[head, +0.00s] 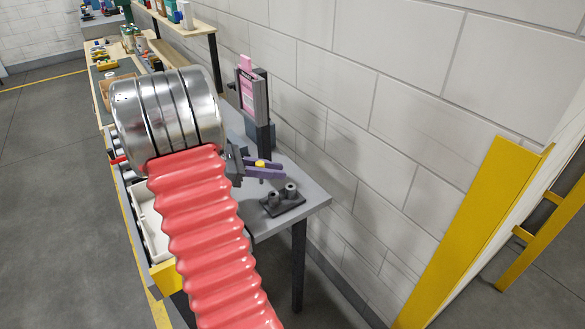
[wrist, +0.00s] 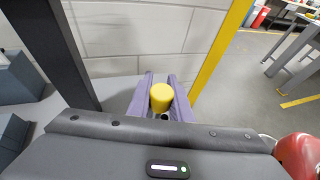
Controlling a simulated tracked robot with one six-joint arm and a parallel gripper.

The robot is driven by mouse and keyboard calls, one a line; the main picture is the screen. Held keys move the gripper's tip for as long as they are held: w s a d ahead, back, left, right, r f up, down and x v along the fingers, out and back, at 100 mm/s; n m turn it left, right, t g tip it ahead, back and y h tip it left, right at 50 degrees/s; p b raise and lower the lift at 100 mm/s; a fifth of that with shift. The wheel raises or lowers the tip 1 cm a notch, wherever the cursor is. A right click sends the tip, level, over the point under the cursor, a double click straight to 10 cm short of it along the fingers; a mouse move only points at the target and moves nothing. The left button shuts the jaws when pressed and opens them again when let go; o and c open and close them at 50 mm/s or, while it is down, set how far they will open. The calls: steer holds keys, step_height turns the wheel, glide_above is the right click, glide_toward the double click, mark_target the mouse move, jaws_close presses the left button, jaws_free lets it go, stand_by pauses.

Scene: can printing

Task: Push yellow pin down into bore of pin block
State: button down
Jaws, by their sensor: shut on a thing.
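The yellow pin (head: 261,163) is between the two purple fingers of my gripper (head: 266,170). In the wrist view the round end of the yellow pin (wrist: 161,96) shows between the fingertips of my gripper (wrist: 160,100), which are shut on it. The pin block (head: 283,204) is a dark plate with two short grey cylinders near the front right of the grey table. In the head view the pin is up and left of the block, apart from it. The pin's lower end is hidden by the fingers.
The grey table (head: 312,199) ends just right of the block. A dark upright stand with a pink panel (head: 248,90) rises behind my gripper. A white block wall (head: 370,130) runs along the back. A yellow post (head: 480,225) stands at right. White bins (head: 152,222) are at left.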

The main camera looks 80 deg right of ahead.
steer(key=w+a, duration=0.5)
steer(key=w, duration=0.3)
stand_by(0.4)
